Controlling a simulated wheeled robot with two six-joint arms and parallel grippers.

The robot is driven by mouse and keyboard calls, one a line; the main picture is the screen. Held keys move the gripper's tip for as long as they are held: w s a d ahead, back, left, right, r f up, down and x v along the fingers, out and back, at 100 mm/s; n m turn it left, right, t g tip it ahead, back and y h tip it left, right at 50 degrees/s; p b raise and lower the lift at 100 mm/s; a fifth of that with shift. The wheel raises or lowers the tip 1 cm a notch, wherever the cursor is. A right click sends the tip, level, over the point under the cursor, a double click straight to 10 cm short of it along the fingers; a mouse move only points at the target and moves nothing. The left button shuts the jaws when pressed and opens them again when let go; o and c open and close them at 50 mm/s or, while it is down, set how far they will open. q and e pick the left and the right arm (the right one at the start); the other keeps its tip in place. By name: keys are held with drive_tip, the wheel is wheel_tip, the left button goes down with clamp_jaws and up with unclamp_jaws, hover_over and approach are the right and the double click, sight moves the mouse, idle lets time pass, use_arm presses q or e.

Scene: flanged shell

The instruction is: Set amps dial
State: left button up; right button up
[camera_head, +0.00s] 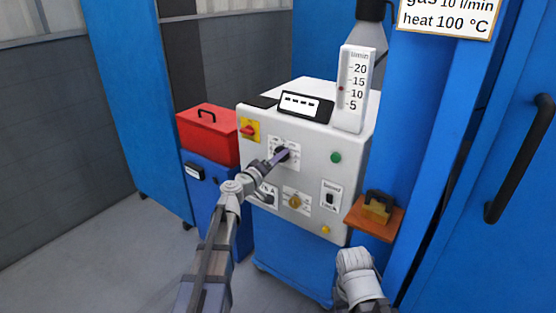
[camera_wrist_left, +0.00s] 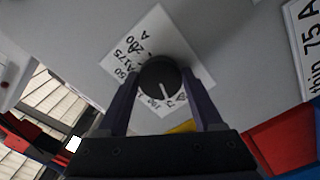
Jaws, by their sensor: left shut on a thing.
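The amps dial (camera_wrist_left: 160,80) is a round black knob with a white pointer line, on a white scale plate (camera_wrist_left: 134,50) with numbers such as 175 and 200 and the letter A. In the left wrist view my left gripper (camera_wrist_left: 160,92) has one finger on each side of the knob and is shut on it. In the head view the left gripper (camera_head: 279,156) reaches the upper part of the white machine's front (camera_head: 316,160), covering part of the dial. My right arm shows at the bottom right of the head view, but its gripper fingers cannot be made out.
A flow gauge (camera_head: 354,90) stands on top. A red toolbox (camera_head: 208,134) is left, a wooden shelf (camera_head: 375,218) right.

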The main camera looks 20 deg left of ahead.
use_arm(q)
drive_tip(key=o, duration=1.4)
drive_tip(key=shift+c, duration=0.2)
drive_tip(key=shift+s, duration=0.1)
drive_tip(key=v, duration=0.7)
drive_tip(key=shift+s+a, duration=0.15)
drive_tip(key=shift+s, duration=0.15)
